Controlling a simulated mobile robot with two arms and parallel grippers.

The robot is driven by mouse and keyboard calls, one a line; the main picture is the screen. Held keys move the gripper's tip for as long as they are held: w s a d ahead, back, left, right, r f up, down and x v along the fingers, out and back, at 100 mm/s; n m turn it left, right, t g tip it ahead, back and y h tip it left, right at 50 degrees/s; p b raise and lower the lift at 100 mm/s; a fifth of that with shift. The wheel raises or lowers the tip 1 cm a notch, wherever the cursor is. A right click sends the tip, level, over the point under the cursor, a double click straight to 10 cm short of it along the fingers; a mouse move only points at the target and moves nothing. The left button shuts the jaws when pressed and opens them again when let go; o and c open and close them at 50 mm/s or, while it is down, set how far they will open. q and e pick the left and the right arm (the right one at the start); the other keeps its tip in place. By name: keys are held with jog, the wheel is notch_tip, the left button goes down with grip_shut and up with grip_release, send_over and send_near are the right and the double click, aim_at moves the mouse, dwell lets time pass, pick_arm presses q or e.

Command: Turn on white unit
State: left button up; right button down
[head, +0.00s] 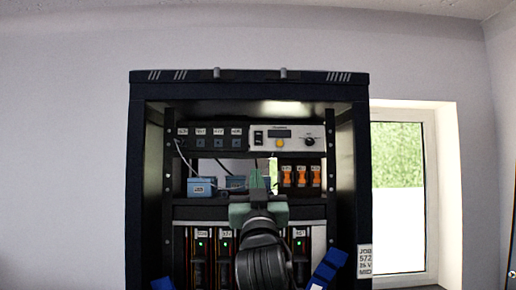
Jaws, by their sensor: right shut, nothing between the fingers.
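The white unit (288,137) is in the upper right of the dark rack, in the head view. Its front has a black rocker switch (258,138) at the left, a small dark display, a yellow button (279,143) and a black knob (310,142). I cannot tell the switch position. My right gripper (259,182) is shut and empty, below the white unit, in front of the rack's middle. It hides part of the middle shelf. My left gripper is not in view.
The rack frame (346,180) surrounds the units. A dark panel (209,137) is left of the white unit. Blue boxes (201,187) and orange switches (301,177) sit below. Lower modules show green lights. A window (398,190) is at the right.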

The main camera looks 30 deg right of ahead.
aim_at(258, 139)
jog(key=shift+s+d+r+h, duration=0.1)
jog(key=shift+s+r+h, duration=0.2)
jog(key=shift+r, duration=0.35)
jog(key=shift+s+d+r+h, duration=0.1)
jog(key=shift+s+r+h, duration=0.15)
jog(key=shift+r, duration=0.35)
jog(key=shift+w, duration=0.15)
jog(key=shift+m, duration=0.3)
jog(key=p+x, duration=0.2)
jog(key=x, duration=0.2)
jog(key=p+x, duration=0.3)
jog(key=x, duration=0.1)
jog(key=f+p+x, duration=0.1)
jog(key=p+x, duration=0.2)
jog(key=x, duration=0.1)
jog(key=shift+w+d, duration=0.15)
jog(key=shift+w, duration=0.2)
jog(key=shift+w+d+f+p, duration=0.3)
jog(key=shift+w+d+f, duration=0.05)
jog(key=shift+w, duration=0.3)
jog(key=shift+s, duration=0.1)
